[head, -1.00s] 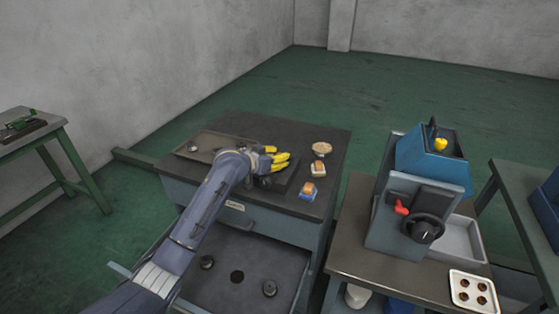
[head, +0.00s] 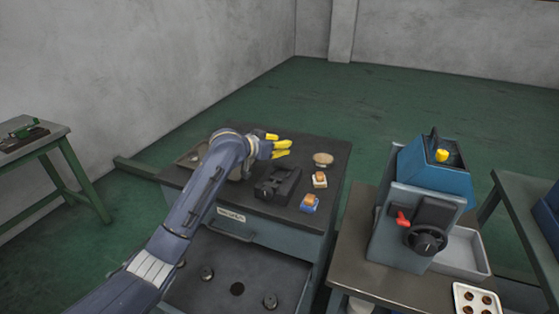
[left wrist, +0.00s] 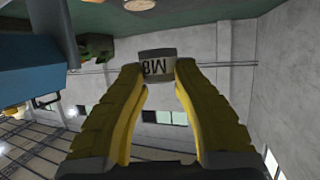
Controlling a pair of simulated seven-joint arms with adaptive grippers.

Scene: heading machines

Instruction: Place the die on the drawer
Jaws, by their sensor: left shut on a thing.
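My left gripper (head: 286,146) has yellow fingers and hangs above the cabinet top, behind the black block (head: 278,187). In the left wrist view its fingertips (left wrist: 158,70) are shut on a grey die (left wrist: 156,53) marked "M8". I cannot make out the die in the head view. The open drawer (head: 210,292) juts from the cabinet's front, below the arm. It holds round dark pieces (head: 270,300) and a dark round spot (head: 237,289). My arm covers its left part. My right gripper is not in view.
On the cabinet top (head: 325,215) are a shallow tray (head: 187,158), partly behind my arm, a round disc (head: 323,159) and two small blocks, one white-brown (head: 320,180) and one blue-orange (head: 309,203). A blue machine (head: 432,170) stands on the bench at right.

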